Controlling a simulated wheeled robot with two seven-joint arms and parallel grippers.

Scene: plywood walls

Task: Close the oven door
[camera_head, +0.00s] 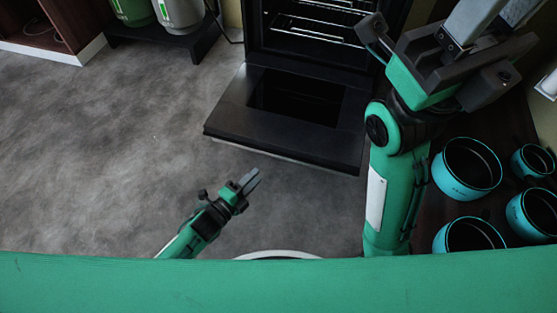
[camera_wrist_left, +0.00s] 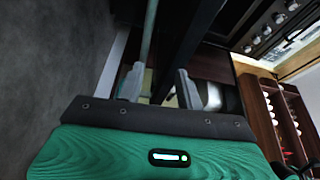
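The black oven (camera_head: 325,30) stands at the top of the head view with its wire racks showing. Its door (camera_head: 225,125) is folded down, lying about flat in front of the oven, with a dark glass pane in its middle. My left gripper (camera_head: 250,181) is just below the door's near edge in the picture, apart from it as far as I can tell. Its two fingers also show in the left wrist view (camera_wrist_left: 160,88), apart, with nothing clearly held. My right gripper (camera_head: 495,18) is raised at the upper right, in front of the oven's right side; its fingers look apart and their tips leave the frame.
Several teal pots (camera_head: 467,168) stand on a dark surface at the right. A low black stand (camera_head: 165,38) with green-and-white containers is at the upper left. The grey floor (camera_head: 100,150) left of the door is clear. A control panel with knobs (camera_wrist_left: 280,18) shows in the wrist view.

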